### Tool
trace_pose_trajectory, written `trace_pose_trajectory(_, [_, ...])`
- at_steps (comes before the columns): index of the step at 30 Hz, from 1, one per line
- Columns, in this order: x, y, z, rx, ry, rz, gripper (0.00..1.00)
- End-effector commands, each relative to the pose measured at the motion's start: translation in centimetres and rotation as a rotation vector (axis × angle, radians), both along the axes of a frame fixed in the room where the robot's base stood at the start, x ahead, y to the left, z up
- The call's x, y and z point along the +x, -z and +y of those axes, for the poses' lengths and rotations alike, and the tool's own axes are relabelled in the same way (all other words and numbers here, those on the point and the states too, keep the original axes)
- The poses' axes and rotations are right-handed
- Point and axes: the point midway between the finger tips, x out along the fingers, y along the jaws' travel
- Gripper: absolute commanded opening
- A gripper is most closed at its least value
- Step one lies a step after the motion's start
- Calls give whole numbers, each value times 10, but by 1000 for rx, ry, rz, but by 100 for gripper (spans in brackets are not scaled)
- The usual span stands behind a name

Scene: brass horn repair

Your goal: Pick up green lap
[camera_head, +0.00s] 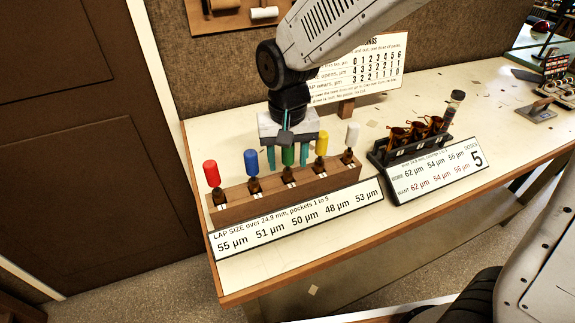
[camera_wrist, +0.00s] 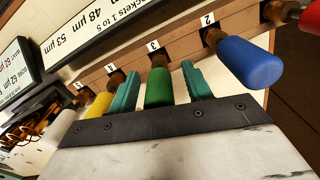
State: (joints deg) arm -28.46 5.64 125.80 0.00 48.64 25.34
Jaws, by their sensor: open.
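The green lap (camera_head: 287,156) stands upright in pocket 3, the middle pocket of the wooden rack (camera_head: 334,180). My gripper (camera_head: 288,152) is above the rack with its teal fingers open, one on each side of the green handle. In the wrist view the green lap (camera_wrist: 159,86) lies between the two teal fingers (camera_wrist: 160,90), with a gap showing on each side. The blue lap (camera_wrist: 247,62) and the yellow lap (camera_wrist: 98,103) stand just outside the fingers. The top of the green handle is partly hidden by my gripper in the head view.
A red lap (camera_head: 211,173) and a white lap (camera_head: 351,135) stand at the rack's ends. A lap size sign (camera_head: 300,218) is in front. A dark holder (camera_head: 385,158) with brass parts and its sign (camera_head: 438,172) stand right.

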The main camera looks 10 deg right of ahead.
Motion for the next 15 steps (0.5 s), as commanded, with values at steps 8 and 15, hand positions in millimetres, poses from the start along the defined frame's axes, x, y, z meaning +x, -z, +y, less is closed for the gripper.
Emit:
trace_pose_trajectory(8, [0, 13, 0, 1, 0, -2, 49])
trace_pose_trajectory(15, [0, 13, 0, 1, -1, -2, 10])
